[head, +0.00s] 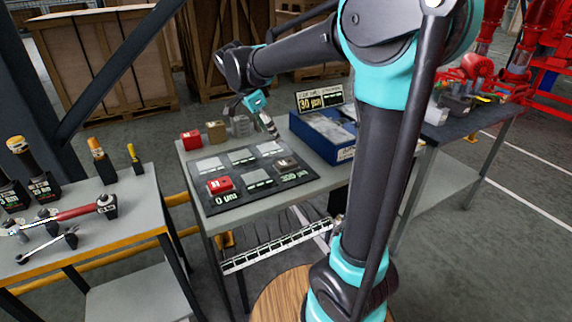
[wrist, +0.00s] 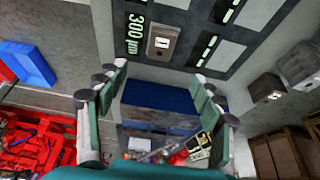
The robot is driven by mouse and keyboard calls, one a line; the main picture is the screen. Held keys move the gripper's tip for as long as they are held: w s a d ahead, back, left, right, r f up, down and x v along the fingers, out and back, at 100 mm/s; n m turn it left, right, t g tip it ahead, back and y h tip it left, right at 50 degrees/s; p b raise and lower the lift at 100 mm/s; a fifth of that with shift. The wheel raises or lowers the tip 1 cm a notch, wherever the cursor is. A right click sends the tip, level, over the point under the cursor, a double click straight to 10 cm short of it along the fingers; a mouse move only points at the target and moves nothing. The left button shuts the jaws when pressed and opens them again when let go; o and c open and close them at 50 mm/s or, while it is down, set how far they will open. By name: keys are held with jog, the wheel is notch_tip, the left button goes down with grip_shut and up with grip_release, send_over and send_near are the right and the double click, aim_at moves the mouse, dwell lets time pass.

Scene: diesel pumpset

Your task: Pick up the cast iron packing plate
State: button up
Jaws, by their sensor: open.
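Blocks with pale labels stand along the table's back edge in the head view: a red one (head: 191,140), an olive one (head: 216,131) and a grey one (head: 240,126). The grey block, which looks most like cast iron, also shows at the right of the wrist view (wrist: 266,88); its label is unreadable. My gripper (head: 270,131) hangs just right of it, between the board and the blue bin. In the wrist view my gripper (wrist: 158,82) is open, with nothing between its fingers.
A dark board (head: 258,178) carries pale squares, a red block (head: 220,185) near "0 µm" and a grey-brown block (head: 286,164) near "300 µm". A blue bin (head: 322,135) with a "30 µm" sign (head: 319,98) stands right. A tool table (head: 85,230) stands left.

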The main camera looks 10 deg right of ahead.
send_over(286, 162)
jog(key=s+a, duration=0.1)
jog(key=a, duration=0.2)
jog(key=f, duration=0.8)
jog(key=shift+d+f, duration=0.15)
jog(key=shift+d, duration=0.1)
jog(key=shift+x, duration=2.6)
jog(key=shift+w+d, duration=0.1)
jog(key=shift+c, duration=0.4)
grip_shut()
